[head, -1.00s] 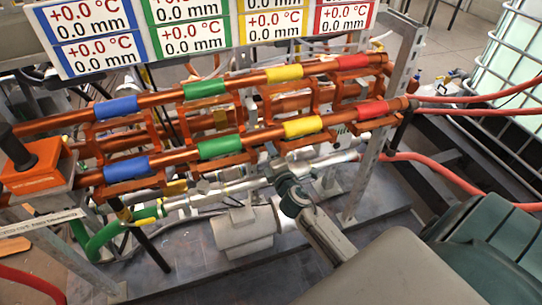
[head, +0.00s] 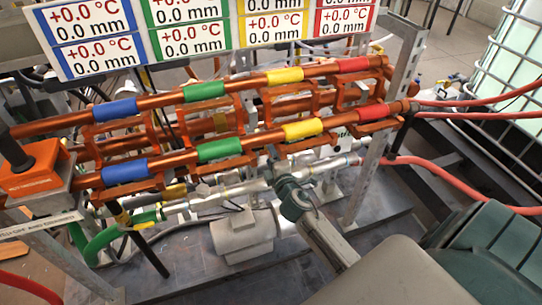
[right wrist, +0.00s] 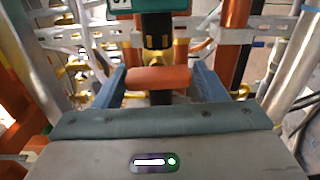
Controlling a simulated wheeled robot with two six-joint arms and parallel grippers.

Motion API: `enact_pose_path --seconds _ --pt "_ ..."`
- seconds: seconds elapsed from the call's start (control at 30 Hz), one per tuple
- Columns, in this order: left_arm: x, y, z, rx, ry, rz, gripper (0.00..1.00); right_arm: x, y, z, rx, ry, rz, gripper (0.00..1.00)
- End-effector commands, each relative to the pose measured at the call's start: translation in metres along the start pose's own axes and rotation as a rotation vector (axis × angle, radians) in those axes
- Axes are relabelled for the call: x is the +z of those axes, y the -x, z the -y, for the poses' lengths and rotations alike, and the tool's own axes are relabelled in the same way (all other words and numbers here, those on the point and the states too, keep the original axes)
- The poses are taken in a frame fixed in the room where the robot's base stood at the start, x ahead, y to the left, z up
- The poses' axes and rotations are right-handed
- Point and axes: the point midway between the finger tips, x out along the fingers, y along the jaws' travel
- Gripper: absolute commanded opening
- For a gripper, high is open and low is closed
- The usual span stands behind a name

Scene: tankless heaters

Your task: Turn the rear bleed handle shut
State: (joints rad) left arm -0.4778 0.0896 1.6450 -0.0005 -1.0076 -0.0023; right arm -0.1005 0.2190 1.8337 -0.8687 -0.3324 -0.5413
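In the right wrist view an orange-red handle (right wrist: 158,78) lies crosswise in front of a stem with black and yellow parts (right wrist: 158,45). My right gripper (right wrist: 158,80) has its two blue-grey fingers spread wide, one on each side of the handle. The ends of the handle are close to the fingers; I cannot tell whether they touch. In the head view my right gripper (head: 286,184) reaches in from the lower right, below the front copper pipe. Its fingertips and the handle cannot be made out there. My left gripper is not in view.
Two copper pipes with blue, green, yellow and red bands (head: 220,150) run above my gripper. A white cylindrical unit (head: 243,235) stands left of it. A grey metal upright (head: 365,180) and red hoses (head: 455,180) are at the right. Vertical copper pipes (right wrist: 238,45) flank the handle in the wrist view.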

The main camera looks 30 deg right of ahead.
Motion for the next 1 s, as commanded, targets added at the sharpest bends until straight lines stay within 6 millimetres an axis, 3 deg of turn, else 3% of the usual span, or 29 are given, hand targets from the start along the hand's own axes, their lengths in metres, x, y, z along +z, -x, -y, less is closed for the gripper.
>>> enact_pose_path --seconds 0.23,0.37,0.7,1.0 --pt "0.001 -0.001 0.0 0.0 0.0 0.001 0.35 0.0 0.001 -0.001 0.001 0.0 0.0 0.65" --pt "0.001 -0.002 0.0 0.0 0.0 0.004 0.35 0.0 0.011 0.001 0.001 0.001 -0.001 0.65" --pt "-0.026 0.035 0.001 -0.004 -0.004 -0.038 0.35 0.0 0.076 0.003 -0.001 0.0 -0.001 0.65" --pt "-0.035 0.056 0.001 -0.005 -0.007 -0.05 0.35 0.0 0.107 0.001 0.0 0.001 0.0 0.65"
